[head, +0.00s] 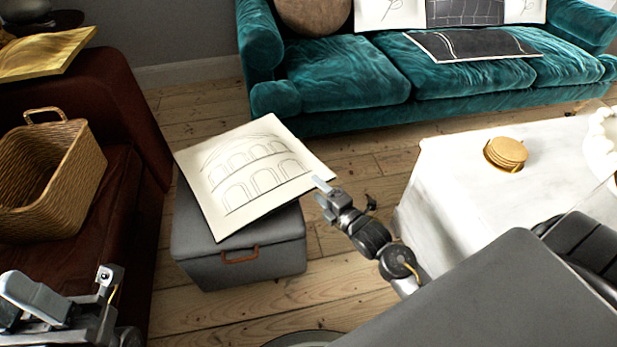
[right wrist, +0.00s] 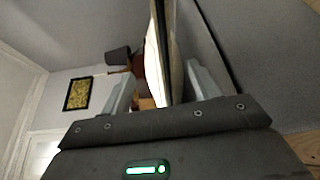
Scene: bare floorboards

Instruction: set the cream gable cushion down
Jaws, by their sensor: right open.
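The cream gable cushion (head: 252,172), with a line drawing of arches, lies on the grey storage ottoman (head: 240,265). It sits askew, and its corners overhang the ottoman's top. My right gripper (head: 321,194) is open at the cushion's right corner. In the right wrist view the cushion's edge (right wrist: 175,60) stands between the two spread fingers of the right gripper (right wrist: 162,88). My left gripper (head: 75,293) is low at the left, with its fingers apart and nothing seen between them.
A wicker basket (head: 50,170) stands on a dark red sofa (head: 125,100) at the left. A teal sofa (head: 345,75) with cushions is at the back. A white table (head: 450,185) with stacked round coasters (head: 507,153) is at the right. Bare floorboards (head: 350,165) lie between.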

